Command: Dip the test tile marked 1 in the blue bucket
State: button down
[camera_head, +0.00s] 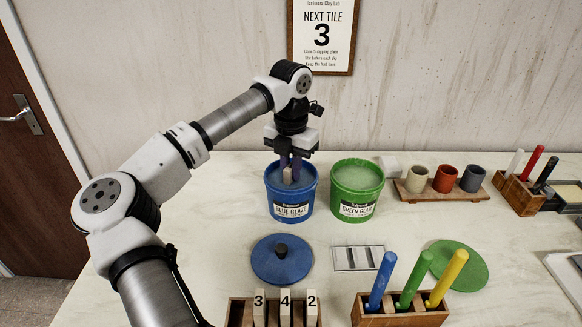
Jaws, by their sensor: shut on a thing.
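My gripper (290,166) points down over the blue bucket (291,199), labelled BLUE GLAZE, with its fingers at the bucket's mouth. It is shut on a pale test tile (288,176), whose lower end is inside the rim. No number can be read on this tile, and I cannot tell whether it touches the glaze. A wooden rack (236,313) at the front holds upright tiles marked 3 (259,306), 4 (285,306) and 2 (311,306); no tile marked 1 shows there. The blue bucket is open.
A green bucket (357,193) stands open just right of the blue one. A blue lid (281,260), a slotted metal tray (358,258) and a green lid (470,266) lie in front. A wooden block (402,316) holds coloured sticks. A wall sign (321,36) reads NEXT TILE 3.

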jog(key=shift+r+p, duration=2.5)
jog(key=shift+r, duration=1.4)
notch_tip(320, 180, up, 3)
jog(key=shift+p, duration=1)
